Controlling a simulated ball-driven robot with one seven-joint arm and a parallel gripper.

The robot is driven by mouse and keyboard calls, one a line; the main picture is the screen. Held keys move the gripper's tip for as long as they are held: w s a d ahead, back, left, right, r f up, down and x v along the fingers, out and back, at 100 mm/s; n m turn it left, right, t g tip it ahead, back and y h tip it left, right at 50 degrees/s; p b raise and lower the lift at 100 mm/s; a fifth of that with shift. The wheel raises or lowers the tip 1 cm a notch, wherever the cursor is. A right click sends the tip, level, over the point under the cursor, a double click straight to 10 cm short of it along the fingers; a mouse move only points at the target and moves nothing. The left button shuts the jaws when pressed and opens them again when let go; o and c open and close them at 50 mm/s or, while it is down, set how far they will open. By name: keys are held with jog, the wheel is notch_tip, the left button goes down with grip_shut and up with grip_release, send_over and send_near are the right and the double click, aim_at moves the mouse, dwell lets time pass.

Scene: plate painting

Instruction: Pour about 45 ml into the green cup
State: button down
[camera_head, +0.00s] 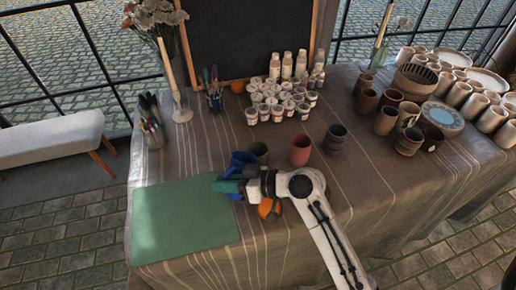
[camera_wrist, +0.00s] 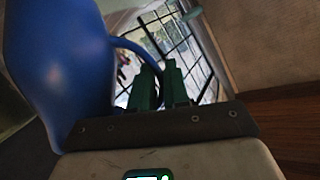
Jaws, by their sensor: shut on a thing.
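The green cup (camera_head: 259,153) stands on the striped tablecloth, with its lower part partly hidden behind my arm. A blue pitcher (camera_head: 240,160) is just left of it, close to its rim; I cannot tell whether they touch. My gripper (camera_head: 228,186) is shut on the pitcher's handle, at the near side of the pitcher. In the wrist view the pitcher (camera_wrist: 60,60) fills the left, and its curved handle runs to the green fingers of my gripper (camera_wrist: 160,88). The pitcher's contents, any stream and the inside of the green cup are not clear to see.
A red cup (camera_head: 300,150) and a dark cup (camera_head: 336,138) stand right of the green cup. Several paint jars (camera_head: 278,103) are behind. A green mat (camera_head: 180,222) lies empty at left. An orange round thing (camera_head: 269,209) shows beside my arm.

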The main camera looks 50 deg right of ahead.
dwell(0.3)
jog(key=shift+a+f+b, duration=0.35)
jog(key=shift+f+b, duration=0.05)
jog(key=shift+f, duration=0.05)
jog(key=shift+s+a+f+n+h+b, duration=0.2)
jog(key=shift+a+f+n+h+b, duration=0.25)
jog(key=shift+a+f+n+h, duration=0.4)
jog(key=shift+s+a+f+n+h+b, duration=0.15)
jog(key=shift+a+f+n+h+b, duration=0.35)
jog(key=shift+a+n, duration=0.55)
jog(key=shift+d+f, duration=0.1)
jog(key=shift+d, duration=0.05)
